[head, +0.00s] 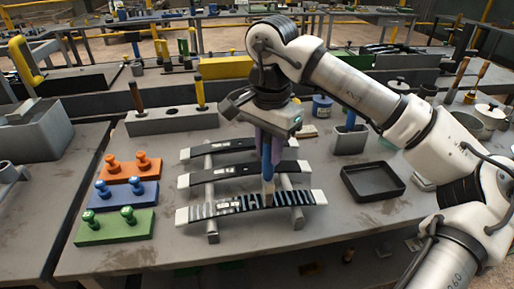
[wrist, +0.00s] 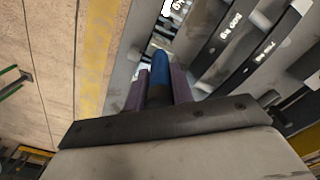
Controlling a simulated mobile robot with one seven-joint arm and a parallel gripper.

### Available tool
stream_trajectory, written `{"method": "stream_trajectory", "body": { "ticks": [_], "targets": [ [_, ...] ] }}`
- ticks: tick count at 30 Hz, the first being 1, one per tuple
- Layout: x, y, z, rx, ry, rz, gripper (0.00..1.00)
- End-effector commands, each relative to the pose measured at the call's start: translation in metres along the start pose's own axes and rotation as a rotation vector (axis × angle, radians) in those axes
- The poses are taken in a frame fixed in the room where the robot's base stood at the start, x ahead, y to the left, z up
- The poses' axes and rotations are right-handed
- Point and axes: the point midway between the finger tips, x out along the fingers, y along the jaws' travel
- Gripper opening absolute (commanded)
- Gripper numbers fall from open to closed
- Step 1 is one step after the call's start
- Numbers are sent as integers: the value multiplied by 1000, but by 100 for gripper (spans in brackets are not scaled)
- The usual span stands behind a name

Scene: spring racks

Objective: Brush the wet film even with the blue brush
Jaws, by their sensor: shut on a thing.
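My gripper (head: 268,145) is shut on the blue brush (head: 266,160), which points down with its tip at the front leaf spring. In the wrist view the blue handle (wrist: 159,68) sits between the two purple fingers (wrist: 158,92). The front leaf spring (head: 225,208) shows dark and pale stripes along its length, with a small pale label near its middle. All three have white ends and lie across a grey rack (head: 212,226). I cannot tell whether the bristles touch the front leaf.
Orange (head: 131,167), blue (head: 126,193) and green (head: 116,227) blocks with knobs stand at left. A black tray (head: 373,181) and a grey holder (head: 349,138) are at right. A long grey block (head: 172,120) stands behind the rack. The front table edge is clear.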

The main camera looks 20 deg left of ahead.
Motion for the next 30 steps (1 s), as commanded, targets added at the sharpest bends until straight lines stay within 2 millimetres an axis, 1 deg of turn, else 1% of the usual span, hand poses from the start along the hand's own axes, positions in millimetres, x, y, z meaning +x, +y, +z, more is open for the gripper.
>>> {"method": "stream_trajectory", "body": {
  "ticks": [8, 18, 26, 30],
  "targets": [
    [1, 9, -12, 3, -1, 1, 1],
    [4, 27, -34, 3, 0, 0, 1],
    [4, 33, -41, 3, -1, 1, 1],
    [6, 41, -50, 3, -1, 2, 1]
  ]
}}
